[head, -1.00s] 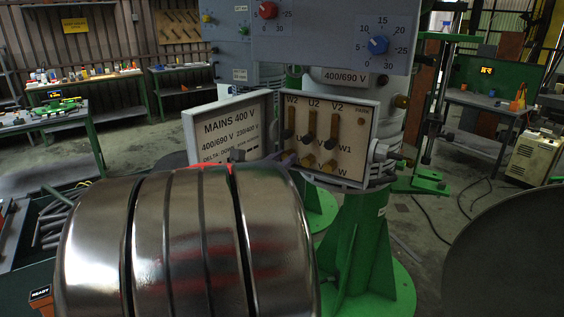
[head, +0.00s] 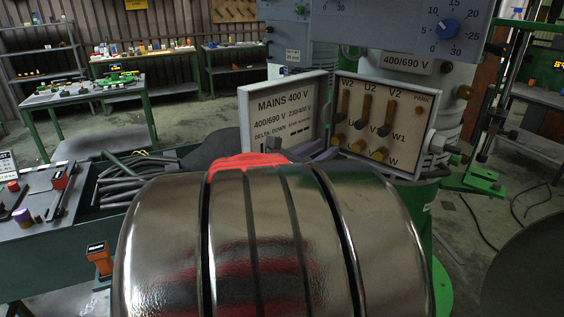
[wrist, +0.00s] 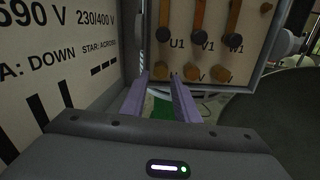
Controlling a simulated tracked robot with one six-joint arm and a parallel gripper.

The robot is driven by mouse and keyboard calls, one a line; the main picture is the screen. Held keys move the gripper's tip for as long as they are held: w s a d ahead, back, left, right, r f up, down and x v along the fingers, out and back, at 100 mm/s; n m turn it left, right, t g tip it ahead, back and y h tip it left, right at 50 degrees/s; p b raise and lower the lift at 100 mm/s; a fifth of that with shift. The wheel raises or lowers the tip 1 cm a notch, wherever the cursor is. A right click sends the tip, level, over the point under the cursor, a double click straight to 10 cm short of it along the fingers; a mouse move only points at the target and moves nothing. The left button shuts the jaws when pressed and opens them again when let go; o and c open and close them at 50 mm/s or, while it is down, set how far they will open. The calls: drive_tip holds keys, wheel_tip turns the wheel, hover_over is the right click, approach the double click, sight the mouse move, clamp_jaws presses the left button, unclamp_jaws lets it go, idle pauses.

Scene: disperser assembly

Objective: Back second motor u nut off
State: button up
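The open terminal box (head: 383,122) shows labels W2, U2, V2 along its top, with vertical brass links and dark nuts by U1, V1 and W1. Its lower row has brass-coloured nuts; the leftmost, in the U position (wrist: 160,68), shows in the wrist view. Its own label is not clearly readable. My gripper (wrist: 160,78) is open, with two purple fingers pointing at the box. The fingertips appear to either side of and just below that leftmost lower nut; contact cannot be told. In the head view my own arm mostly hides the gripper.
The box's open lid (head: 283,113), marked MAINS 400 V, stands close to the left of the fingers. A grey panel with a blue dial (head: 445,27) is above. A bench with tools (head: 40,205) and a tray of dark rods (head: 135,170) are at left.

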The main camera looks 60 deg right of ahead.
drive_tip(key=v, duration=0.9)
idle(0.6)
drive_tip(key=s+a+f+m+y, duration=0.2)
drive_tip(key=a+f+m+y, duration=0.25)
drive_tip(key=f+m, duration=0.35)
drive_tip(key=w+a+f+m+t+y, duration=0.2)
drive_tip(key=w+a+f+m+y, duration=0.25)
drive_tip(key=a+f, duration=0.35)
drive_tip(key=w+a+r+t+y, duration=0.1)
drive_tip(key=w+a+t+y, duration=0.1)
drive_tip(key=a, duration=0.8)
drive_tip(key=w+a+r+m+t+y, duration=0.1)
drive_tip(key=w+a+t+y, duration=0.2)
drive_tip(key=a, duration=0.7)
drive_tip(key=w+a+r+t+y, duration=0.2)
drive_tip(key=w+a, duration=0.3)
drive_tip(key=a, duration=0.5)
drive_tip(key=shift+w+a+t+y, duration=0.3)
drive_tip(key=shift+w+t+y, duration=0.1)
drive_tip(key=shift+t+y, duration=0.35)
